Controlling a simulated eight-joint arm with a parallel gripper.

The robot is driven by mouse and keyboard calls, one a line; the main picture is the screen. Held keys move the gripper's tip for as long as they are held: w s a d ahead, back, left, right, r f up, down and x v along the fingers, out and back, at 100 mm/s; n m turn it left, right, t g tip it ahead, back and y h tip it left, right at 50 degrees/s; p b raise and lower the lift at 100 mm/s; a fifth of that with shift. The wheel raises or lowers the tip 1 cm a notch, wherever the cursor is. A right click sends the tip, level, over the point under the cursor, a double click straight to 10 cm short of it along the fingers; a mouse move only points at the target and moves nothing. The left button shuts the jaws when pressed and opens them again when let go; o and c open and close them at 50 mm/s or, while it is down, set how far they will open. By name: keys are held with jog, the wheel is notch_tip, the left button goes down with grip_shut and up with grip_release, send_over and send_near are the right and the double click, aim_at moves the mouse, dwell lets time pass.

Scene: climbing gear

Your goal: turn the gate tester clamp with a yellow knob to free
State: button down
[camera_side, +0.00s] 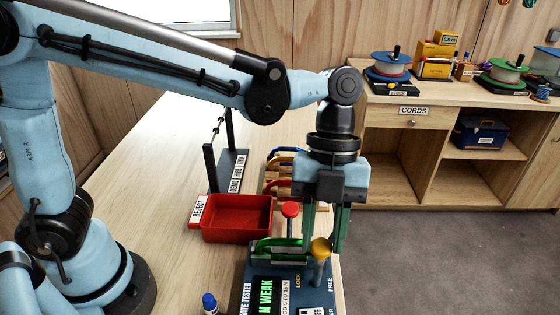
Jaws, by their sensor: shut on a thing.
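The gate tester (259,276) is a dark blue box at the front of the bench. Its clamp has a yellow knob (321,246) on a grey post, which stands between the LOCK label (297,281) and the FREE label (331,284), nearer LOCK. My gripper (325,242) points down over the tester, its green fingers on either side of the yellow knob and shut on it. A green carabiner (277,246) lies on the tester, left of the fingers. A red knob (290,210) stands behind it. The fingers partly hide the tester's back.
A red REJECT tray (236,226) sits left of the tester. Behind it is a rack of coloured carabiners (284,165) and a dark stand (232,165). A blue-capped bottle (210,303) stands at the front. The CORDS shelf unit (430,116) is at the back right.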

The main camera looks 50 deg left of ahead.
jog(key=shift+d+m+y, duration=0.15)
jog(key=shift+m+y, duration=0.35)
jog(key=shift+m, duration=1)
jog(key=c, duration=0.8)
grip_release()
jog(key=shift+g, duration=0.3)
jog(key=shift+w+r, duration=0.1)
jog(key=v, duration=1.1)
jog(key=shift+w+r, duration=0.15)
jog(key=shift+r, duration=0.25)
